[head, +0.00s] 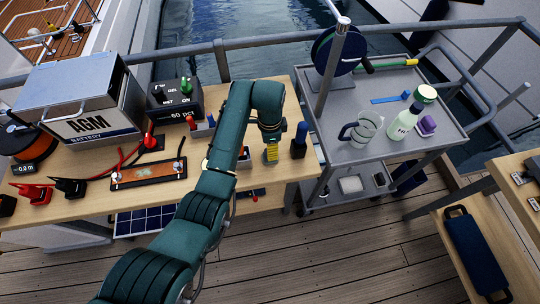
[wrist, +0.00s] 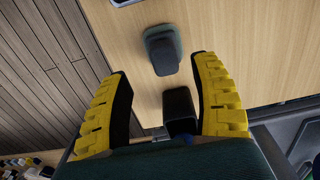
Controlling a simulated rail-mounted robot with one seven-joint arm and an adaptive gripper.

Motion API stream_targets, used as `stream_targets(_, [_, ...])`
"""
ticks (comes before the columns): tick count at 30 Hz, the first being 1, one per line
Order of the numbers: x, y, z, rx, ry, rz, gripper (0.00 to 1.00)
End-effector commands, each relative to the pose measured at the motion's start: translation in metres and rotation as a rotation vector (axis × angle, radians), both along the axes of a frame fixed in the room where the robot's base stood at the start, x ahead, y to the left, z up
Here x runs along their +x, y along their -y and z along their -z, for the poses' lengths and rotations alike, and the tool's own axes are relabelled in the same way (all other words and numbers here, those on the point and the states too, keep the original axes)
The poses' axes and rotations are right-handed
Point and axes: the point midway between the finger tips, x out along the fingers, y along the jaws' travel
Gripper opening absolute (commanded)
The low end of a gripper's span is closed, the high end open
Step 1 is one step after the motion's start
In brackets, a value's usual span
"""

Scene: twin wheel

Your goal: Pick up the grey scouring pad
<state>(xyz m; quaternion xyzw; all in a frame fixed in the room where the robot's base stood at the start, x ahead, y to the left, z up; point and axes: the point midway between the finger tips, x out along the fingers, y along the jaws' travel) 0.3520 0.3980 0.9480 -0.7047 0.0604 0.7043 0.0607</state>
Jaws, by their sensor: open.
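A dark grey block with a greenish lower part lies on the wooden bench in the wrist view, and looks like the scouring pad (wrist: 162,50). A grey block at the bench beside my arm in the head view (head: 243,157) seems to be the same thing, partly hidden by the arm. My gripper (head: 271,156) points down over the bench, just right of it. In the wrist view my yellow fingers (wrist: 163,100) are spread open. The grey block shows beyond and between their tips, apart from both.
A black block (wrist: 180,110) shows between the fingers, close to the palm. A blue-topped black item (head: 300,141) stands right of my gripper. A battery (head: 85,103), black meter box (head: 172,103) and shunt (head: 148,173) occupy the bench's left. A grey cart (head: 385,135) stands right.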

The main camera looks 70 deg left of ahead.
Motion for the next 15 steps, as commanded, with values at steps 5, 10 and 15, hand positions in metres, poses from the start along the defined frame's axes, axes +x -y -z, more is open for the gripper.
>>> stream_targets(5, [0.002,-0.004,0.035,-0.004,-0.003,0.000,0.63])
stream_targets(10, [0.002,-0.004,0.043,0.000,0.000,0.000,0.63])
stream_targets(15, [0.002,-0.004,0.042,0.000,0.000,0.000,0.60])
